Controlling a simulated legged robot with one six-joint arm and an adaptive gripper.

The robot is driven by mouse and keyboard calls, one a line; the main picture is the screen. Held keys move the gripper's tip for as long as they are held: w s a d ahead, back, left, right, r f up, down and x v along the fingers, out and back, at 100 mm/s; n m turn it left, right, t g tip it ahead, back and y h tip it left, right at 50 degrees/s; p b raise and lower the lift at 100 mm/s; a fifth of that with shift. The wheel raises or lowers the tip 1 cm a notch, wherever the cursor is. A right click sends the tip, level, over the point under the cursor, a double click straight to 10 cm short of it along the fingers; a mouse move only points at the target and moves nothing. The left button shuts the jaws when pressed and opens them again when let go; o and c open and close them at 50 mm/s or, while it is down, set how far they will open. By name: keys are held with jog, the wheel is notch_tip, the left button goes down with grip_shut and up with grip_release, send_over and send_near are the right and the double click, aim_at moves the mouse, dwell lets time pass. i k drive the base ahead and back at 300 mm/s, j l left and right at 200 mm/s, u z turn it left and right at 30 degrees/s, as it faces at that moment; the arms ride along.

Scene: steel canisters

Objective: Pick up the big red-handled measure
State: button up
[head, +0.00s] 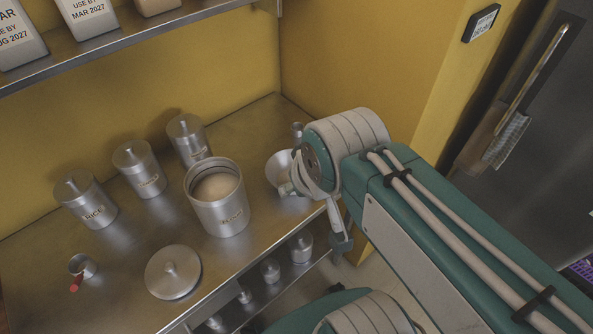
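A metal measuring cup (83,264) with a red handle sits on the steel shelf (118,292) at the front left. Its handle points toward the front. A bit of another red thing (3,312) shows at the left picture edge, mostly cut off; I cannot tell what it is. My gripper (340,240) is at the right end of the shelf, far to the right of the cup and apart from it. My own wrist partly hides it, and I cannot tell whether its fingers are open or shut.
An open canister (222,218) of pale contents stands mid-shelf, its likely lid (172,280) lying in front. Lidded canisters (85,205) stand behind. A pale bowl (278,168) is beside my wrist. An upper shelf (120,38) overhangs the back; small canisters (301,250) stand below.

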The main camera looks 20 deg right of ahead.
aim_at(82, 266)
jog(key=k+j+u, duration=0.1)
jog(key=j+u, duration=0.25)
jog(key=k+j+u, duration=0.1)
jog(key=j+u, duration=0.6)
jog(key=l+z, duration=0.1)
jog(key=z, duration=1.7)
jog(key=u, duration=1.8)
